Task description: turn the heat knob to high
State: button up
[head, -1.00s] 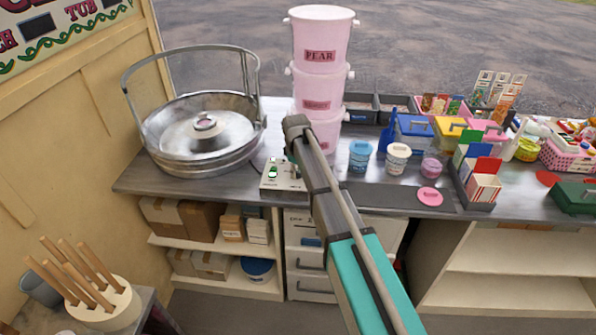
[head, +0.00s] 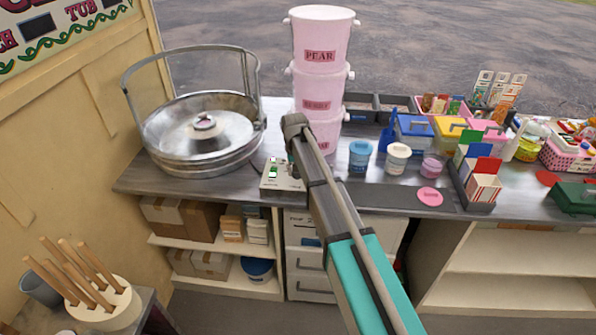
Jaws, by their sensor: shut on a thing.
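The control box (head: 272,181) is a small pale panel with a green switch (head: 274,172), at the front edge of the counter, right of the metal candyfloss bowl (head: 165,135). My gripper (head: 294,170) points down at the right part of this panel, mostly hidden behind my own wrist. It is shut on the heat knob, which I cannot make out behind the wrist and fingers. The knob's setting and its markings are too small or hidden to read.
Stacked pink tubs (head: 322,75) stand just behind my wrist. Blue (head: 360,157), white (head: 397,160) and pink cups stand to the right on the counter (head: 225,187). Wooden sticks (head: 75,275) stand in a holder at lower left. A dark mat lies right of my arm.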

jog(key=m, duration=0.6)
dwell(0.5)
jog(key=o, duration=1.2)
jog(key=shift+c, duration=0.2)
jog(key=shift+s, duration=0.15)
